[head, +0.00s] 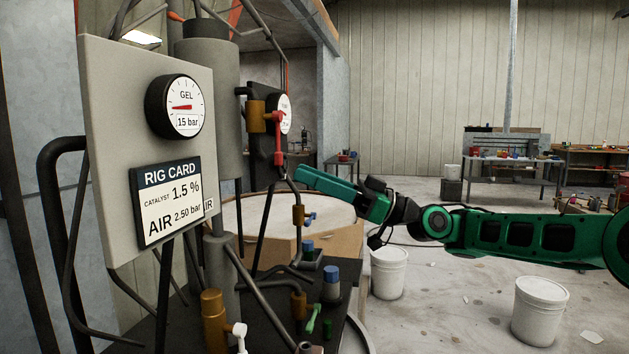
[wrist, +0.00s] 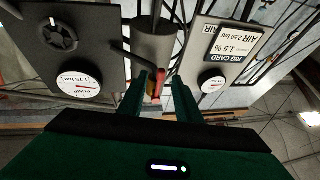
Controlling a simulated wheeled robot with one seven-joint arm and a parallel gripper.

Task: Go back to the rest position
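My gripper (head: 300,178) is at the end of the green arm, which reaches in from the right in the head view. Its fingertips are close to the lower end of a red valve lever (head: 279,135) on the rig. In the wrist view my gripper (wrist: 160,78) shows two green fingers apart, with a gap between them. The red lever (wrist: 159,83) shows in that gap, and no finger is seen closed on it. Whether a finger touches the lever cannot be told.
A grey panel with a GEL gauge (head: 175,106) and a rig card (head: 168,201) stands at left. A second gauge (head: 285,114) is behind the lever. Pipes and valves rise below. White buckets (head: 540,310) stand on the floor; open floor lies at right.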

